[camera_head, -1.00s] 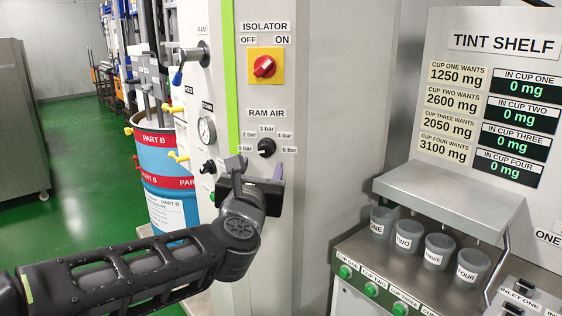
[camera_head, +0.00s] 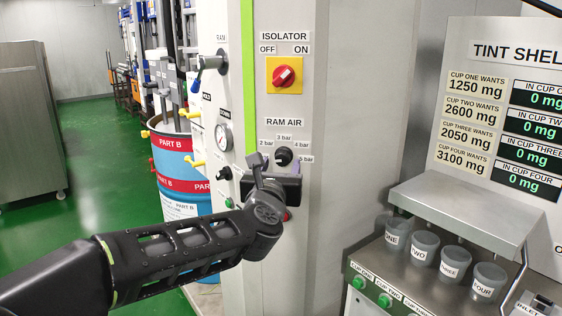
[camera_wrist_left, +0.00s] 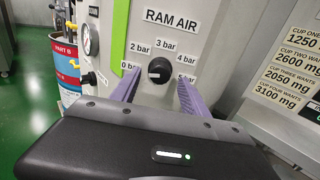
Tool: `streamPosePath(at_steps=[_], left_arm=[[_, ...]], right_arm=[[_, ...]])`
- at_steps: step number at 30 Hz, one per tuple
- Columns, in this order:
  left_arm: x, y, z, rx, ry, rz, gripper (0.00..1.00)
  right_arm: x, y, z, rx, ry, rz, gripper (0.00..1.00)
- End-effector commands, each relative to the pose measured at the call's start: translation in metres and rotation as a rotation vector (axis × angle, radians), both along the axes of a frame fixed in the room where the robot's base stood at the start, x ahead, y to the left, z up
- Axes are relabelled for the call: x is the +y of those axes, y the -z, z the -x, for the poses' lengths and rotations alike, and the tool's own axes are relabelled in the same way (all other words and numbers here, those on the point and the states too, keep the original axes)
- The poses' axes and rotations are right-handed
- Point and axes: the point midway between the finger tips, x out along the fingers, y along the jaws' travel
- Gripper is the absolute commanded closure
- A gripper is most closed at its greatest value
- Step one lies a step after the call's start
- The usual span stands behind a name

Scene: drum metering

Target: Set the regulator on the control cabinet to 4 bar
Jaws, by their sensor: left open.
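The regulator is a black round knob (camera_head: 284,156) under the RAM AIR label on the grey control cabinet (camera_head: 340,110), ringed by bar labels. In the left wrist view the knob (camera_wrist_left: 159,70) shows a pale mark on its left side; its exact setting is hard to read. The 4 bar label (camera_wrist_left: 187,58) is at its right. My left gripper (camera_head: 281,166) is open just below the knob in the head view. In the left wrist view its purple fingers (camera_wrist_left: 158,88) stand either side of the knob, with no visible contact. My right gripper is not in view.
The red isolator switch (camera_head: 284,75) is above the knob. A gauge (camera_head: 223,138) and a lever valve (camera_head: 210,63) are on the cabinet's left face. A PART B drum (camera_head: 180,158) stands behind. The tint shelf (camera_head: 470,195) with several cups is at the right.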

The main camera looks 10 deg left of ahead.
Motion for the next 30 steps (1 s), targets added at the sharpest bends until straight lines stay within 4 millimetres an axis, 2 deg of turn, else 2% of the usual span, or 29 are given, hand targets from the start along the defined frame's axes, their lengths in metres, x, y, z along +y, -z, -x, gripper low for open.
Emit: streamPosePath(at_steps=[5, 13, 30], left_arm=[[0.001, 0.0, -0.015, 0.0, 0.0, -0.001, 0.47], [0.002, 0.0, -0.017, -0.001, 0.0, -0.001, 0.47], [0.002, 0.0, -0.016, -0.001, 0.0, -0.001, 0.93]], right_arm=[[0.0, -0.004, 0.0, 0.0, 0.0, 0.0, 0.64], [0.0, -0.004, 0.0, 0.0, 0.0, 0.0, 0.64], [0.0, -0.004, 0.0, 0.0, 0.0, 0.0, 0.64]])
